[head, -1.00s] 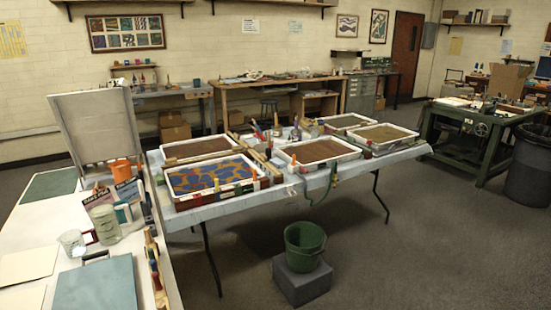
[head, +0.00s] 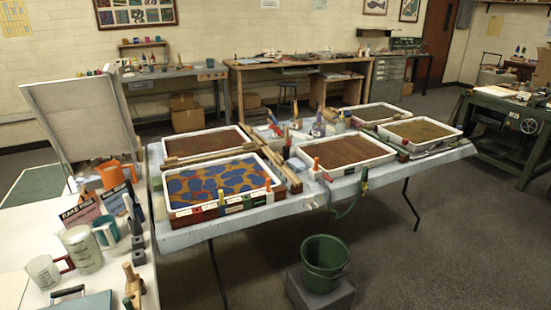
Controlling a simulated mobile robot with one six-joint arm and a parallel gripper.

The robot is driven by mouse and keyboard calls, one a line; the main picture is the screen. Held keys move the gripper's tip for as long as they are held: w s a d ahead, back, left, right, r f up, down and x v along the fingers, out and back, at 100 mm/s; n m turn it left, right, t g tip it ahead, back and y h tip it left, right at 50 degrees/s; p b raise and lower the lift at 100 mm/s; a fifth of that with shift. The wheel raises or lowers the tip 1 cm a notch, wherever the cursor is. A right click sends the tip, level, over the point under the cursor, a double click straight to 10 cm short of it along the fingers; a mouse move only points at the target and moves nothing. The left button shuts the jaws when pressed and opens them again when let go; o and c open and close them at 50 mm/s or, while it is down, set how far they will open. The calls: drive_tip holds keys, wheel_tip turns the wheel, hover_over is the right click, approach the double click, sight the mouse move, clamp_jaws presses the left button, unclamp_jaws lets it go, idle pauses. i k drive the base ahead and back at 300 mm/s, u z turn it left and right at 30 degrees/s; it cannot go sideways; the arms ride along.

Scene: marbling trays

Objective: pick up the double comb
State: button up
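I cannot pick out the double comb with certainty at this distance. Long wooden bars that may be combs lie among the trays: one (head: 280,170) is between the two front trays, and another (head: 205,156) is along the front of the back left tray. The front left tray (head: 224,210) has a white rim and holds a blue and orange marbled pattern. The front right tray (head: 345,170) holds plain brown. My gripper is not in view.
The trays stand on a cloth-covered folding table (head: 225,230). A green bucket (head: 325,262) on a grey block stands before it. Grey floor (head: 430,260) is open at right.

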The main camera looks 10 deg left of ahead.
sight(277, 160)
drive_tip(key=u, duration=0.25)
drive_tip(key=i, duration=0.8)
drive_tip(key=u, duration=0.6)
drive_tip(key=i, duration=0.5)
drive_tip(key=u, duration=0.25)
